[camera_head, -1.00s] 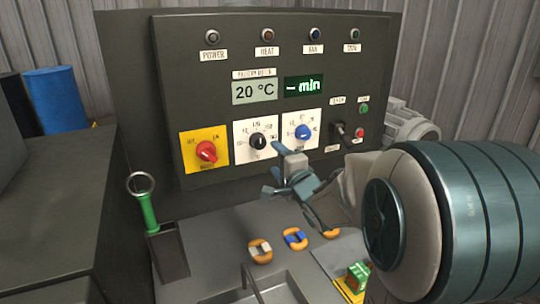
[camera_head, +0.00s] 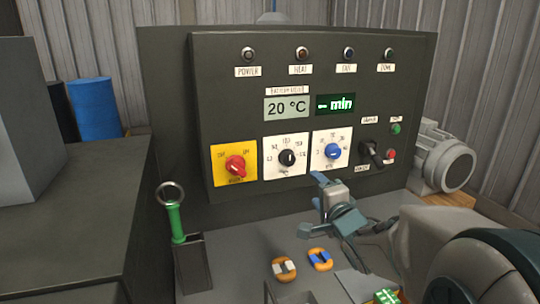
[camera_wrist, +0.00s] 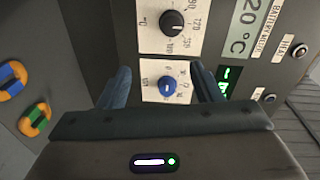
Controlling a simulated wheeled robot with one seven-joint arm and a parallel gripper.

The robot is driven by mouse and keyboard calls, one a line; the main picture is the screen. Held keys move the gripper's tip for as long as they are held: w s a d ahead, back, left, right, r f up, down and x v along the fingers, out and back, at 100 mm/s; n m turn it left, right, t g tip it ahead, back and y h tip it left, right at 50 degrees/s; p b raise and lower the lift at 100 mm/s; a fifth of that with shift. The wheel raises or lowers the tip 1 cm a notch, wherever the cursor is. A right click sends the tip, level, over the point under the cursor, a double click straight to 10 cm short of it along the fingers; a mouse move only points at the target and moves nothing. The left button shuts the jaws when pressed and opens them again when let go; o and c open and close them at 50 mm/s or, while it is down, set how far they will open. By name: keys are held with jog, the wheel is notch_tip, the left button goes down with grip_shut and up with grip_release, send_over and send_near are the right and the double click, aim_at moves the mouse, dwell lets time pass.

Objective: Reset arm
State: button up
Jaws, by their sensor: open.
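My gripper (camera_head: 333,200) is open and empty in front of the lower right of the control panel (camera_head: 228,100). Its two fingers (camera_wrist: 161,70) frame the blue knob (camera_wrist: 167,87) in the wrist view, with nothing between them. The blue knob also shows in the head view (camera_head: 332,151), above the gripper. I cannot tell the exact gap between the fingertips and the panel. My arm comes in from the lower right of the head view.
The panel carries a red switch (camera_head: 236,166), a black knob (camera_head: 287,158) and a lever (camera_head: 371,152). Orange rings with a white (camera_head: 284,268) and a blue insert (camera_head: 319,258) lie on the bench. A green-handled tool (camera_head: 176,221) stands in a holder at left.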

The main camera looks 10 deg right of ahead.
jog(key=s+a+f+n+g, duration=0.1)
jog(key=s+f+n+g, duration=0.2)
jog(key=s, duration=0.5)
jog(key=s+a+f+n+g+h, duration=0.1)
jog(key=s+f+n+g, duration=0.3)
jog(key=s+n+g, duration=0.2)
jog(key=s+a+f+n+g+h, duration=0.1)
jog(key=s+f+n+g, duration=0.3)
jog(key=s, duration=0.5)
jog(key=shift+s+a+n+g, duration=0.35)
jog(key=shift+a+n+g, duration=0.15)
jog(key=shift+n, duration=0.6)
